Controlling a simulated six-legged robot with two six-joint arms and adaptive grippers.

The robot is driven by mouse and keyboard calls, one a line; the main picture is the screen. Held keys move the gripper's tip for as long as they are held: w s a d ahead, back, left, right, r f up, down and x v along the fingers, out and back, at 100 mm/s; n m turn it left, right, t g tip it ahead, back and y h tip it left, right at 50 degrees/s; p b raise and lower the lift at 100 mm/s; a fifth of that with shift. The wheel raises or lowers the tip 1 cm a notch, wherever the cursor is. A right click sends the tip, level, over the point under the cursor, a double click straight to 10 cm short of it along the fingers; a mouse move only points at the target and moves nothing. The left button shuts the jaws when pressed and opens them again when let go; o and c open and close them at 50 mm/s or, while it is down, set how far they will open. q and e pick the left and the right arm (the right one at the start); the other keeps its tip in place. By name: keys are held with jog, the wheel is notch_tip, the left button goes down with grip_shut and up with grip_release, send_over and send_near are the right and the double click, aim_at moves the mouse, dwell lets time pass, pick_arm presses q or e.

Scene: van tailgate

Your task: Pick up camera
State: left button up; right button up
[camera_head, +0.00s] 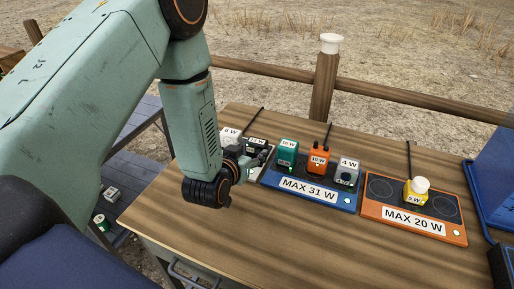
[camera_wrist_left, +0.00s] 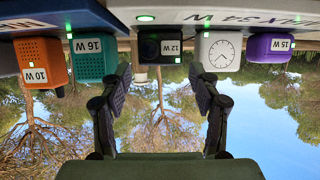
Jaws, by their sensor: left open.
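A black box-shaped device with a round lens and a 12 W label, which looks like the camera (camera_wrist_left: 160,46), sits on a white board marked MAX 34 W (camera_wrist_left: 190,17) in the upside-down left wrist view. My left gripper (camera_wrist_left: 160,73) is open, with one finger toward each side of the camera and not visibly touching it. In the head view my left gripper (camera_head: 246,158) is at the white board's near side, and a dark device (camera_head: 257,145) shows partly hidden behind it. My right gripper is not in view.
A white clock (camera_wrist_left: 219,52) and a teal 16 W box (camera_wrist_left: 94,60) stand close on either side of the camera. A blue board (camera_head: 330,202) bears teal, orange and grey devices. An orange board (camera_head: 450,233) bears a yellow lamp (camera_head: 415,198). The front of the table is clear.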

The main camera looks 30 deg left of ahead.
aim_at(255, 147)
pick_arm(q)
jog(key=x, duration=0.5)
jog(key=shift+w+b, duration=0.2)
jog(key=shift+b, duration=0.1)
jog(key=c, duration=0.9)
